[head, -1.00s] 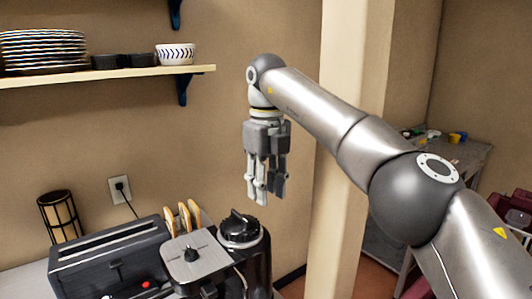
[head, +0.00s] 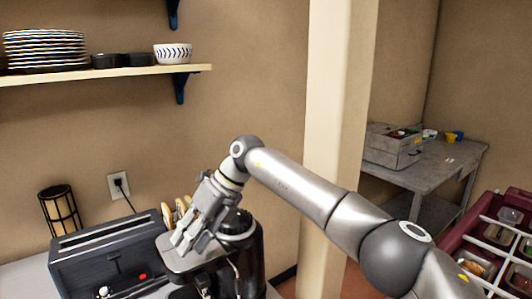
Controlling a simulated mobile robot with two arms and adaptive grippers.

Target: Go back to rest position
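My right arm comes in from the lower right, and its grey gripper (head: 190,240) points down and to the left, in front of the black appliance. Its fingers look straight and a little apart, with nothing between them. The fingertips overlap the flat grey top plate (head: 178,262) in the picture; I cannot tell whether they touch it. My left gripper is not in view.
A lamp (head: 60,210) is by the wall. A shelf (head: 130,75) holds plates and bowls. A pillar (head: 335,120) stands behind my arm; a grey table (head: 435,165) is beyond.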

